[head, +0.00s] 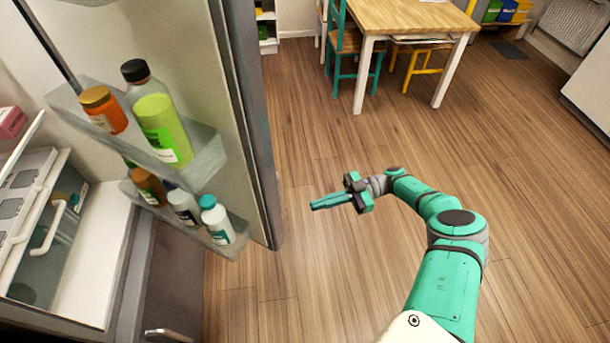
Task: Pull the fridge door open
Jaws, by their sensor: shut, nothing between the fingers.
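The fridge door (258,120) stands open in the head view, swung out so its inner side with shelves of bottles faces left. The fridge interior (85,250) shows at the lower left, with white shelves and drawers. My gripper (314,206) is shut and empty. It is to the right of the door's free edge, apart from it, over the wooden floor. The door's outer face and any handle on it are hidden from this view.
Door shelves hold a green bottle (160,125), an orange jar (103,110) and several smaller bottles. A wooden table (410,16) with chairs stands at the back. A metal handle (168,335) shows at the bottom left. The floor around my arm is clear.

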